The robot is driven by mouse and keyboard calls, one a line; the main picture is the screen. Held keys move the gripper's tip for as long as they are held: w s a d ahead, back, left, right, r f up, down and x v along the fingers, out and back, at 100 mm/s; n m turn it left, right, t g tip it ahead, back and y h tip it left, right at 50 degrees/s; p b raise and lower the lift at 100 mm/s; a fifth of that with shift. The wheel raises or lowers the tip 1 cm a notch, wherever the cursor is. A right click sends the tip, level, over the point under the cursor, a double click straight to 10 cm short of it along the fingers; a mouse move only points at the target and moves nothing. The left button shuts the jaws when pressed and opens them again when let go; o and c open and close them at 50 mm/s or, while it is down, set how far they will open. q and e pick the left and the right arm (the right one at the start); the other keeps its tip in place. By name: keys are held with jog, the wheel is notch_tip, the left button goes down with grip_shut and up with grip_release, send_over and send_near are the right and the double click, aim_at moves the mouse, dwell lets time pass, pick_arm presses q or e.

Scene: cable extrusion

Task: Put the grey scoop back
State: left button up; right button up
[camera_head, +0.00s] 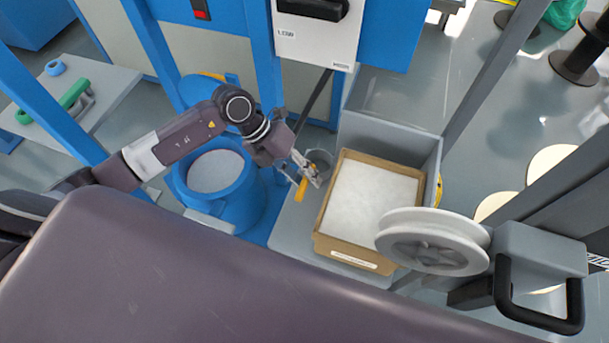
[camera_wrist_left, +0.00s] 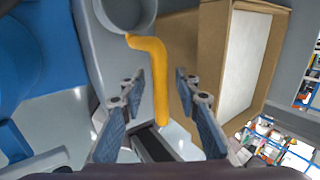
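The grey scoop (camera_head: 321,157) with its yellow handle (camera_head: 302,190) is at the left side of the cardboard box, over the grey surface. In the left wrist view the scoop's round cup (camera_wrist_left: 126,12) is cut off by the top edge, and its bent yellow handle (camera_wrist_left: 160,82) points down. My left gripper (camera_head: 308,172) is at the handle. In the left wrist view its fingers (camera_wrist_left: 160,100) are apart, one on each side of the handle, with gaps visible on both sides. I cannot tell whether the scoop rests on the surface. My right gripper is not in view.
The cardboard box (camera_head: 326,244) holds white material. A blue round bin (camera_head: 240,205) with pale contents stands left of it. A white spool (camera_head: 432,240) stands close to the box's right front. Blue posts and a white control box (camera_head: 318,37) stand behind the gripper.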

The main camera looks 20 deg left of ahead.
pick_arm(q)
jog(key=b+v, duration=0.1)
jog(key=v, duration=1.1)
jog(key=shift+r, duration=0.2)
